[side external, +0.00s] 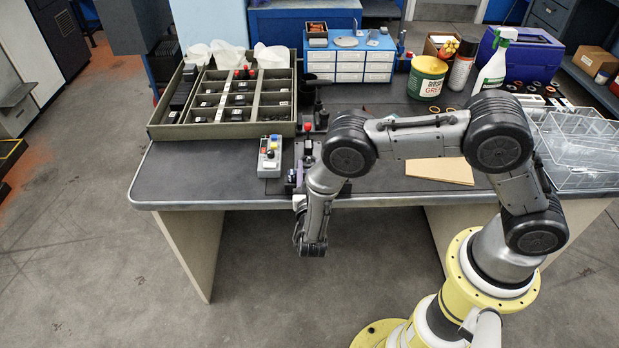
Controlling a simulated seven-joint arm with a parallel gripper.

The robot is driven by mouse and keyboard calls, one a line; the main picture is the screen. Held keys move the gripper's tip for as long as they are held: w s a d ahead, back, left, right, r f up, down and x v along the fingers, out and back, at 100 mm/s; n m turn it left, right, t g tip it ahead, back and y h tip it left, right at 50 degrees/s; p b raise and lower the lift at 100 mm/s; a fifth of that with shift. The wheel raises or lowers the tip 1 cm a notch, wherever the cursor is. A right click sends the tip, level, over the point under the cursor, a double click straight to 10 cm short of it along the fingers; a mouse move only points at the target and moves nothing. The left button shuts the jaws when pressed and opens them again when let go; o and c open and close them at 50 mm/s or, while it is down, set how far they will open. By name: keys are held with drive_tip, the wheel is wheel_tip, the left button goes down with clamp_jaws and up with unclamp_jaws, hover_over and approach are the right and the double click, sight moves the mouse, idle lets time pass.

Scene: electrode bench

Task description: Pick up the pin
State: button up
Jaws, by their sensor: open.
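The pin is too small to make out in the side external view, or is hidden behind my arm. My gripper (296,183) is at the front edge of the grey bench (220,173), partly covered by my wrist. It is open, and I see nothing held in it. A dark upright device with a red knob (307,127) stands on the bench just beyond it. My forearm hides part of the bench there.
A control box with coloured buttons (270,156) lies left of my gripper. A compartment tray (222,131) stands behind it. A drawer cabinet (350,65), green tub (427,77), spray bottle (494,65), brown sheet (440,171) and clear bins (580,150) occupy the back and right.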

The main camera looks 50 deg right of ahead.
drive_tip(key=shift+x, duration=0.8)
drive_tip(key=shift+c, duration=0.4)
clamp_jaws()
drive_tip(key=shift+r, duration=0.1)
